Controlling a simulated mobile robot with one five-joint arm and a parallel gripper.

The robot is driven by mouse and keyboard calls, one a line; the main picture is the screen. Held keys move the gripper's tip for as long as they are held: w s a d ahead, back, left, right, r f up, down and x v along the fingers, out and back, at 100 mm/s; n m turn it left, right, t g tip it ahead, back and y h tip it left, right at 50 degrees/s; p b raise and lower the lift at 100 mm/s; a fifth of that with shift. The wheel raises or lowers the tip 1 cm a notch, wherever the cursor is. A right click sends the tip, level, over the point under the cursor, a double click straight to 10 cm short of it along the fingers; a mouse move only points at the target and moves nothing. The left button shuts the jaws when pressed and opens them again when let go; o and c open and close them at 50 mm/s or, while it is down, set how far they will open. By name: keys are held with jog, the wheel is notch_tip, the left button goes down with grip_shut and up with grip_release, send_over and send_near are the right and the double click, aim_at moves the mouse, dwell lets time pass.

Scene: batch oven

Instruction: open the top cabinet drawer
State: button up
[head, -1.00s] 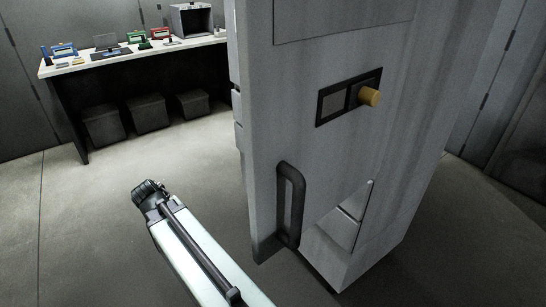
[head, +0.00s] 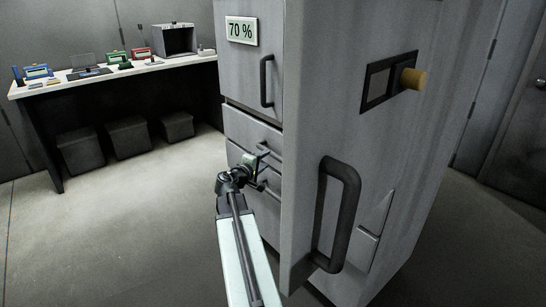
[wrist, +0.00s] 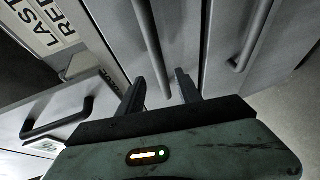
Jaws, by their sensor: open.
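The grey cabinet has a top drawer (head: 246,126) below its upper door, with a dark bar handle (head: 266,151) near the right end of its front. My gripper (head: 262,163) is just in front of the drawer fronts, close to this handle. In the wrist view the open gripper (wrist: 160,77) has one finger on each side of a dark bar handle (wrist: 149,35), which looks like the top drawer's. I cannot tell whether the fingers touch it. The top drawer looks shut. A lower drawer (head: 268,213) sits below, and its handle shows in the wrist view (wrist: 249,38).
The upper door (head: 252,62) bears a 70 % sign. A workbench (head: 112,70) is at the back left.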

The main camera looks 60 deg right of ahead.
aim_at(272, 156)
jog(key=d, duration=0.2)
jog(key=d+f+b, duration=0.1)
jog(key=d, duration=0.4)
jog(key=shift+w+d+f, duration=0.1)
jog(key=shift+d+f, duration=0.15)
grip_shut()
jog(key=shift+a, duration=0.1)
jog(key=shift+a, duration=0.1)
dwell(0.8)
